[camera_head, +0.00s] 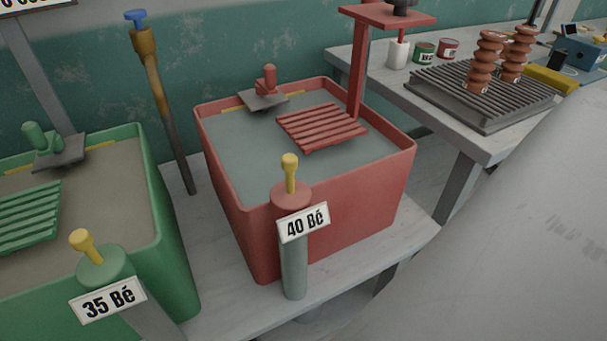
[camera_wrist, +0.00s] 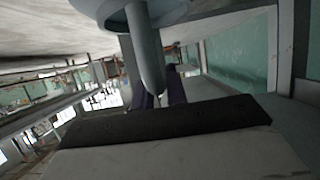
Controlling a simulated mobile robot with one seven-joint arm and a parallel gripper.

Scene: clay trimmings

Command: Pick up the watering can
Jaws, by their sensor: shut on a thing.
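In the wrist view a smooth blue-grey thing (camera_wrist: 144,45) fills the top middle. It has a rounded body at the top edge and a long bar that tapers down to between my fingers. It seems to be the watering can, but most of it is cut off by the frame. My gripper (camera_wrist: 162,92) shows there as two dark purplish fingers behind a dark bar. It is shut on this thing, and the bar partly hides the contact. The head view shows neither the watering can nor my gripper.
In the head view a red tub (camera_head: 330,215) of grey liquid stands on a pale bench. A green tub (camera_head: 172,255) is to its left. At the right, a grey table (camera_head: 480,145) bears a ribbed tray and brown insulators. A large pale shape covers the lower right.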

